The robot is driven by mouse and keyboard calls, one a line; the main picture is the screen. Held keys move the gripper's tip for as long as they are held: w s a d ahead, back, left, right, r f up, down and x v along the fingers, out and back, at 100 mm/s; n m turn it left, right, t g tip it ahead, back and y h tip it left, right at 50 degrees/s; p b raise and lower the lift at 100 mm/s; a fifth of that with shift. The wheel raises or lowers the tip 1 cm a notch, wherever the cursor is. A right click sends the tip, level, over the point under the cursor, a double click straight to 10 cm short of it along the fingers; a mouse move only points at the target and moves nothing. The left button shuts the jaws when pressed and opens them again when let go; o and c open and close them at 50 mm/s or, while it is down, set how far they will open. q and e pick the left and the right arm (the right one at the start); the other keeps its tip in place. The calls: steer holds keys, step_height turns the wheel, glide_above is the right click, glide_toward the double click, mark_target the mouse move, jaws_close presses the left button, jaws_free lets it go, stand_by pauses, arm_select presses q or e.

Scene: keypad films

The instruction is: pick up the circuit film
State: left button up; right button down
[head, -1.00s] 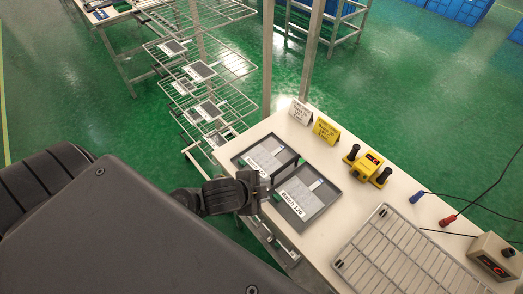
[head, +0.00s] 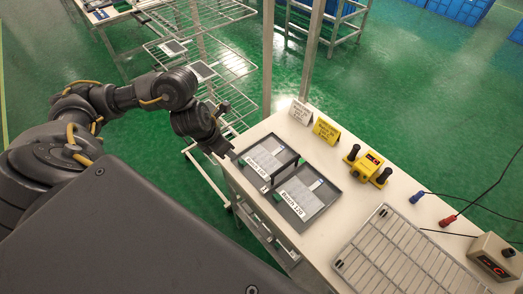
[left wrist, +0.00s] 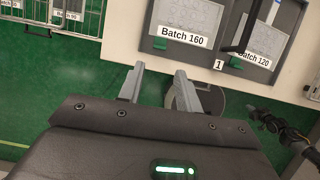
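The farther tray (head: 241,162) holds a pale grey film (head: 270,153) by a white label, which reads "Batch 160" in the left wrist view (left wrist: 182,36). The nearer tray (head: 334,203) holds a similar film (head: 310,188) and a "Batch 120" label (head: 292,204). Which film is the circuit film, I cannot tell. My left gripper (head: 229,152) is by the farther tray's left corner, at the table edge. In the left wrist view its fingers (left wrist: 160,70) are apart with nothing between them.
White (head: 300,112) and yellow (head: 326,130) signs, a yellow device with black handles (head: 367,166), a wire rack (head: 400,255) and a control box (head: 495,258) stand on the table (head: 365,205). A wire shelf rack (head: 235,62) stands behind at left.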

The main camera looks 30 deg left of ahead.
arm_select(q)
steer(key=b, duration=0.2)
glide_above(240, 162)
steer(key=s, duration=0.2)
steer(key=f, duration=0.5)
steer(key=shift+s+a, duration=0.1)
steer(key=shift+a, duration=0.2)
steer(key=shift+d+f, duration=0.1)
steer(key=shift+f, duration=0.4)
steer(key=x, duration=0.4)
steer(key=shift+f, duration=0.2)
steer(key=c, duration=0.7)
